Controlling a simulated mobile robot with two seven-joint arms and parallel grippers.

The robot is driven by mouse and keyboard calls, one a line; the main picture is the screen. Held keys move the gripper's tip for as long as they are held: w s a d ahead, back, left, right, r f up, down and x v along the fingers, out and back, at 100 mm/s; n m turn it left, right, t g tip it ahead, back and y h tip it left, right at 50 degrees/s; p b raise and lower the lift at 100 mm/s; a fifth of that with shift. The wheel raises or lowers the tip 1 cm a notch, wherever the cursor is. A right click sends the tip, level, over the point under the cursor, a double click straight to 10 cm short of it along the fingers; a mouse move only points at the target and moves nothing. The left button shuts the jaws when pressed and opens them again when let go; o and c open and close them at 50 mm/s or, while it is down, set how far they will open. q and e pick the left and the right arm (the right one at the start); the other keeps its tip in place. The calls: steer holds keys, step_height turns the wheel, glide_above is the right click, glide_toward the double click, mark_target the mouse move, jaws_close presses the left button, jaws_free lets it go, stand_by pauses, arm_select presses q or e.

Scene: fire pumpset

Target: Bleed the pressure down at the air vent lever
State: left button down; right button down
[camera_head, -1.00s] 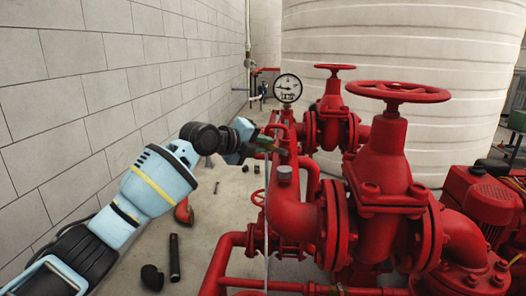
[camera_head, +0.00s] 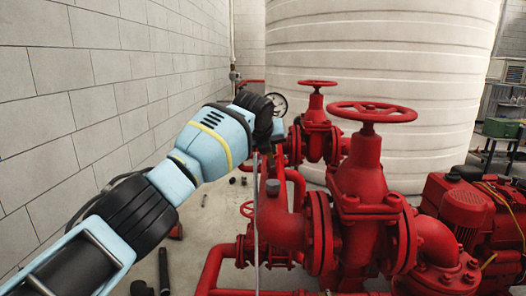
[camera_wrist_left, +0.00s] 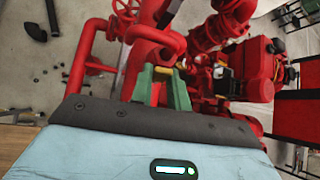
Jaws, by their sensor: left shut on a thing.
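In the left wrist view my left gripper (camera_wrist_left: 162,85) has its green fingers shut on a small yellow piece, which I take to be the air vent lever (camera_wrist_left: 163,70). It sits beside the red pipework. In the head view my own left wrist covers the fingers and the lever. The pressure gauge (camera_head: 279,104) shows just beyond my wrist, partly covered, and its reading is too small to tell. My right gripper is in neither view.
Red valves with a near handwheel (camera_head: 372,111) and a far handwheel (camera_head: 318,83) stand to the right. A red pump (camera_head: 465,210) is at the far right. A block wall (camera_head: 90,80) runs along the left. Loose pipe pieces (camera_head: 164,270) lie on the floor.

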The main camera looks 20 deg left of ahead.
arm_select(q)
steer(key=shift+w+d+m+y, duration=0.1)
steer(key=shift+d+m+y, duration=0.2)
steer(key=shift+d+y, duration=0.25)
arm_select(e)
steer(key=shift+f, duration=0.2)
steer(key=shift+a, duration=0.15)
arm_select(q)
steer(key=shift+a, duration=0.1)
steer(key=c, duration=1.3)
jaws_free()
steer(key=shift+c, duration=0.2)
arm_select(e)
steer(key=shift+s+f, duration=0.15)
